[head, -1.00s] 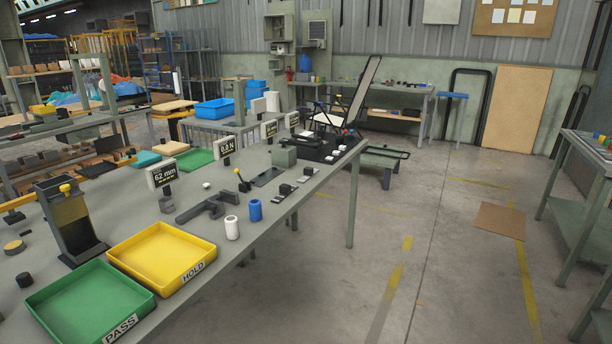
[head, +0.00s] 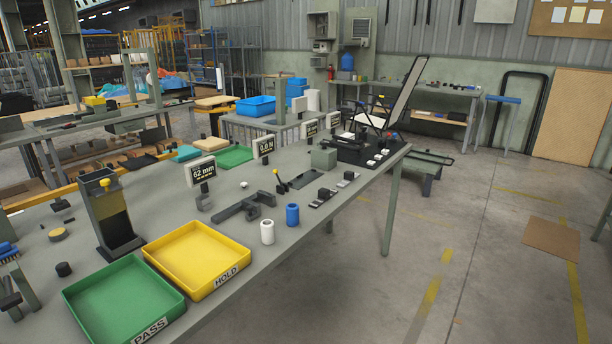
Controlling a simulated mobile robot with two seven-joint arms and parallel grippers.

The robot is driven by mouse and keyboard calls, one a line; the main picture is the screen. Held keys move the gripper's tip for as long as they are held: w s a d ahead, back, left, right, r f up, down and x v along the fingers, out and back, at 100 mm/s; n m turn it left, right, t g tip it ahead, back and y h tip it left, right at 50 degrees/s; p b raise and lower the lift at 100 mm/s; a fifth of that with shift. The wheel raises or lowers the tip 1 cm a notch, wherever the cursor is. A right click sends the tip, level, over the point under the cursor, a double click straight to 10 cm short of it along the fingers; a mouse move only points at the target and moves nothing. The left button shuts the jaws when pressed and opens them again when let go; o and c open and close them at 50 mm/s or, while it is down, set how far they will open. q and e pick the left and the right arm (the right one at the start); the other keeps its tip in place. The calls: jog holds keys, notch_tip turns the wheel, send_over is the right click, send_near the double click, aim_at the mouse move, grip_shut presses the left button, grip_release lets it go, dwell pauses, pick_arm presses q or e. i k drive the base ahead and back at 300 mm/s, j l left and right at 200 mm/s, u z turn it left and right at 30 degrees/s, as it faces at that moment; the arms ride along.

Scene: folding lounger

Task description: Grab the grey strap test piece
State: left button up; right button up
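I cannot pick out the grey strap test piece with certainty. Small dark grey pieces lie on flat strips along the workbench's right edge, one nearer (head: 322,197) and one farther (head: 346,180), but they are too small to tell apart. A dark grey fixture (head: 245,207) lies on the bench (head: 225,222), with a white cylinder (head: 267,233) and a blue cylinder (head: 292,214) in front of it. Neither of my grippers shows in the head view.
A yellow HOLD tray (head: 197,260) and a green PASS tray (head: 124,301) sit at the bench's near end. A "62 mm" display (head: 202,172) stands midbench. A folding lounger (head: 392,100) is at the far end. Floor to the right is mostly clear.

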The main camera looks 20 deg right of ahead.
aim_at(349, 177)
jog(key=i+l+u, duration=0.25)
jog(key=l+u, duration=0.25)
jog(key=l, duration=0.25)
jog(key=i+l+u, duration=0.15)
jog(key=l, duration=0.25)
jog(key=l+u, duration=0.15)
jog(key=l, duration=0.3)
jog(key=i+l, duration=0.1)
jog(key=l, duration=0.75)
jog(key=i+l+u, duration=0.15)
jog(key=l, duration=1.55)
